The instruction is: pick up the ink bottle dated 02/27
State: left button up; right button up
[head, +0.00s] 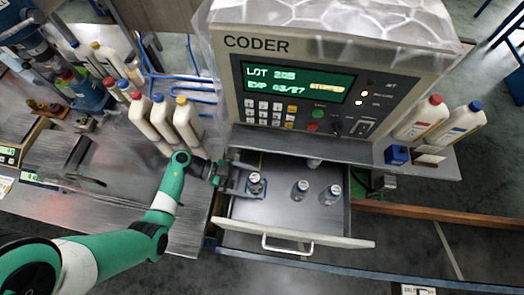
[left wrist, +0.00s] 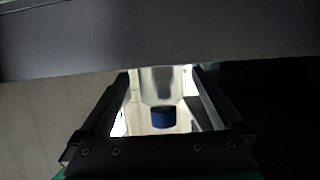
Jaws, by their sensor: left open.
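My left gripper (head: 246,181) reaches into an open drawer (head: 270,224) from the left. Its open fingers are around or beside a small clear bottle (head: 255,185) with a dark cap. In the left wrist view a clear bottle with a blue cap (left wrist: 163,117) shows between the two fingers (left wrist: 162,80); contact cannot be told. Two similar bottles stand upright in the drawer, a middle one (head: 301,189) and a right one (head: 332,194). Another is partly hidden at the back (head: 314,162). No date on any bottle is legible. My right gripper is not in view.
A coder machine (head: 300,90) stands over the drawer; its screen (head: 298,82) seems to read EXP 03/27. Large white bottles stand left (head: 160,118) and right (head: 425,116) of it. The drawer front (head: 290,234) with its handle bounds the near side.

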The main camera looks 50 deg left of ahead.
aim_at(264, 190)
pick_arm(q)
jog(key=shift+w+d+f, duration=0.15)
jog(key=shift+f, duration=0.25)
jog(key=b+x, duration=0.1)
jog(key=x, duration=0.2)
jog(key=shift+w+d+f, duration=0.15)
jog(key=shift+d+f, duration=0.05)
jog(key=shift+d, duration=0.05)
jog(key=shift+w+d+f, duration=0.15)
jog(key=shift+w+d, duration=0.2)
jog(key=shift+d, duration=0.1)
jog(key=c, duration=1.4)
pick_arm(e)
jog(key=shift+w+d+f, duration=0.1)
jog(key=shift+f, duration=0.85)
pick_arm(q)
notch_tip(264, 190, up, 10)
jog(key=p, duration=0.4)
jog(key=shift+p, duration=0.35)
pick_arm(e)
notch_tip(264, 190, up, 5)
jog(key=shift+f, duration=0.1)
